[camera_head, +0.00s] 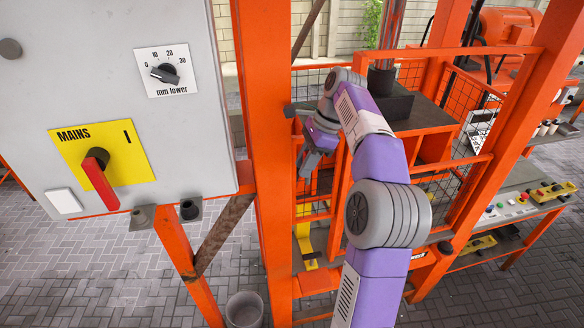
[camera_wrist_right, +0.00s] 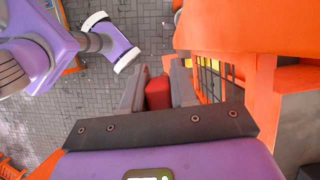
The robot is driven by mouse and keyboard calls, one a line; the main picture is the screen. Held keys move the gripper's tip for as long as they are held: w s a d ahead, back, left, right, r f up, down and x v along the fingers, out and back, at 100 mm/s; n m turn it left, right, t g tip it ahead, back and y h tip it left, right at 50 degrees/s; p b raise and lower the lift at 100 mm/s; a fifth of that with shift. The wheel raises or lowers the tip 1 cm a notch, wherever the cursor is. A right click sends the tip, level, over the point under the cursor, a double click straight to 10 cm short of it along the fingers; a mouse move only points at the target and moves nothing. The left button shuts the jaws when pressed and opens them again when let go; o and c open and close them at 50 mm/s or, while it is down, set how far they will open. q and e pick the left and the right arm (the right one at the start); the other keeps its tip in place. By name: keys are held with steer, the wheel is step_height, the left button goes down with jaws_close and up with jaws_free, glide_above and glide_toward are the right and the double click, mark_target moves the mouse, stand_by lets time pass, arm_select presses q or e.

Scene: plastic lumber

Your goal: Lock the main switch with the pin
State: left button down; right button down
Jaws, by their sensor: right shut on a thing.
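The main switch (camera_head: 97,172) is a red handle on a yellow MAINS plate (camera_head: 67,148), on the front of a grey cabinet. The handle slants, its lower end down and to the right. My right gripper (camera_head: 308,163) is to the right of the cabinet, beyond the orange post and apart from the switch. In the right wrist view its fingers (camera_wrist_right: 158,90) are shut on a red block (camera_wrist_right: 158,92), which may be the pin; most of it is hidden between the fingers. My left gripper does not show clearly in either view.
An orange post (camera_head: 265,140) stands between the cabinet (camera_head: 105,90) and my right arm. Two small brackets (camera_head: 190,209) stick out under the cabinet. A bucket (camera_head: 243,310) stands on the paving. Orange frames and mesh surround my right arm.

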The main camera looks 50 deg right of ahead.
steer(key=shift+s+d, duration=0.2)
steer(key=shift+d, duration=0.15)
steer(key=shift+s+d+r, duration=0.1)
steer(key=shift+d+r, duration=0.15)
steer(key=shift+r, duration=2)
